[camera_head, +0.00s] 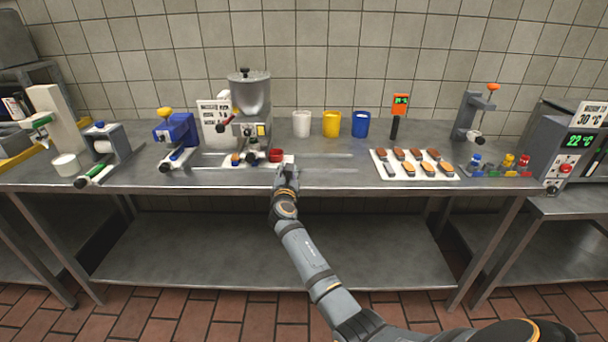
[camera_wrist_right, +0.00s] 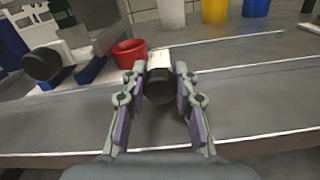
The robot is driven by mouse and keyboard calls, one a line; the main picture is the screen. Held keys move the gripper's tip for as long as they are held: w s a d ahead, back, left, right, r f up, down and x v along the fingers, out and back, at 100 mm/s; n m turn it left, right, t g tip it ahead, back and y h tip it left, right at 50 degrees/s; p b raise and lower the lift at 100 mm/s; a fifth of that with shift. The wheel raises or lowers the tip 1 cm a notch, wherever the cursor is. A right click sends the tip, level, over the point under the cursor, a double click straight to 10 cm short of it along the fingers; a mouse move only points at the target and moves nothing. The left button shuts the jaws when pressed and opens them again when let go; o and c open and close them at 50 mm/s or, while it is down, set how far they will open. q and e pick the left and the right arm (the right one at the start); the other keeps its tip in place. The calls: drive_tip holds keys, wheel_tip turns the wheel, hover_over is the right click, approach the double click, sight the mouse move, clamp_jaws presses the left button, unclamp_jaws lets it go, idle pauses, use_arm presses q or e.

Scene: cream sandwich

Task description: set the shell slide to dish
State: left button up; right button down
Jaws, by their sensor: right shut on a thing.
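My right gripper (camera_head: 287,172) is at the table's front edge, just right of the red cup (camera_head: 276,155) below the hopper machine (camera_head: 248,105). In the right wrist view my right gripper (camera_wrist_right: 163,100) has its fingers on either side of a dark round knob (camera_wrist_right: 158,88) with a white block (camera_wrist_right: 159,58) behind it, and is shut on it. The red cup also shows in the wrist view (camera_wrist_right: 129,53), left of the knob and apart from the fingers. No label shows that names this slide. My left gripper is not in view.
White, yellow (camera_head: 331,123) and blue (camera_head: 361,124) cups stand behind. A white tray (camera_head: 452,176) of brown-topped pieces lies right. The table (camera_head: 335,178) between gripper and tray is clear.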

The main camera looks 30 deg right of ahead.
sight(264, 178)
drive_tip(key=w+a, duration=0.1)
drive_tip(key=w+a+b, duration=0.1)
drive_tip(key=a, duration=0.1)
drive_tip(key=shift+a+f, duration=0.2)
drive_tip(key=w+a+b, duration=0.1)
drive_tip(key=a, duration=0.1)
drive_tip(key=shift+w+a+r+b, duration=0.1)
drive_tip(key=shift+w+a+b, duration=0.25)
drive_tip(key=shift+a+b, duration=0.05)
drive_tip(key=shift+w+a, duration=0.15)
drive_tip(key=shift+a, duration=0.1)
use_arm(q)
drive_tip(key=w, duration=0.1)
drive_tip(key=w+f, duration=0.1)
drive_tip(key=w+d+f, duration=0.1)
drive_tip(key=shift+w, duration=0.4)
use_arm(e)
drive_tip(key=shift+a+r, duration=0.1)
drive_tip(key=shift+r, duration=0.05)
drive_tip(key=c, duration=1.3)
unclamp_jaws()
drive_tip(key=shift+w, duration=0.1)
drive_tip(key=shift+o, duration=1.4)
drive_tip(key=shift+w+a, duration=0.1)
drive_tip(key=shift+a, duration=0.1)
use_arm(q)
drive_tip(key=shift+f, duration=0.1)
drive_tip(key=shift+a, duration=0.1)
use_arm(e)
drive_tip(key=shift+d, duration=0.2)
